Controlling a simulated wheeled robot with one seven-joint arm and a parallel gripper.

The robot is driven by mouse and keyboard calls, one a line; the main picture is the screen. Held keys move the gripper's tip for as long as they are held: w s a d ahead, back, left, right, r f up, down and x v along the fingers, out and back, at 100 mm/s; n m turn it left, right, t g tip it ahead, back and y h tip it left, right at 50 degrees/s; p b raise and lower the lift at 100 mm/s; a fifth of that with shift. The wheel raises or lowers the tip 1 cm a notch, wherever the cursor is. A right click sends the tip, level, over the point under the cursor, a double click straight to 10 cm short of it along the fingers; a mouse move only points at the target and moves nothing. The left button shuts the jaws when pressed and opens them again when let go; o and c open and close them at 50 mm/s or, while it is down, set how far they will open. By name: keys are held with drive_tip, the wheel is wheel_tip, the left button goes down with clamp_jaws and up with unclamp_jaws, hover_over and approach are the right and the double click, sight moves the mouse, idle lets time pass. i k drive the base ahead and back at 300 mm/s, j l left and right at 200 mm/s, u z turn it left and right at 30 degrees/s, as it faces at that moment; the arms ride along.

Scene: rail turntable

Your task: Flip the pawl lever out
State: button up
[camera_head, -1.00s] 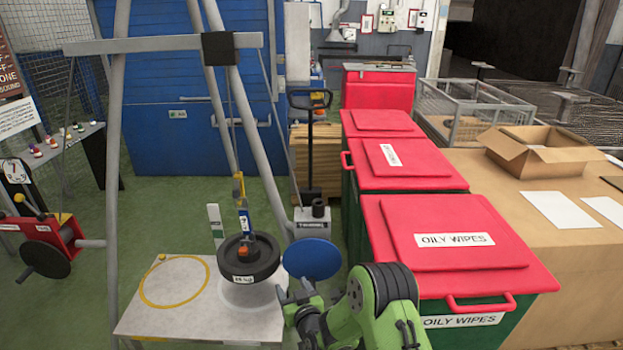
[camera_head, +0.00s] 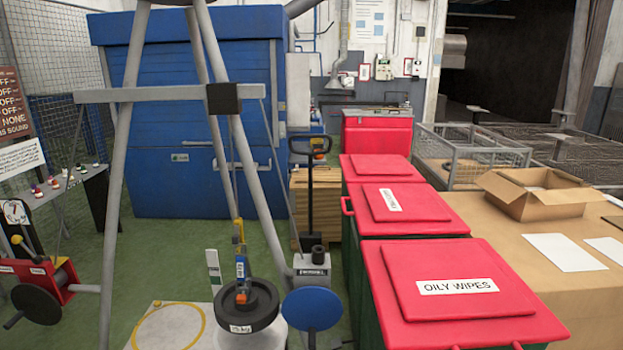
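A red winch (camera_head: 62,283) with a round black disc (camera_head: 36,304) stands at the left edge, beside a leg of the grey frame. A short dark lever with a yellow knob (camera_head: 17,240) sticks up from the winch's top left. It looks like the pawl lever, but it is too small to tell how it is set. My gripper and arm are out of view below the picture.
A blue disc (camera_head: 311,309) stands close by. Red-lidded bins (camera_head: 455,260) block the right. Green floor (camera_head: 160,250) is open behind the frame.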

sight(17, 239)
drive_tip(key=u, duration=1.85)
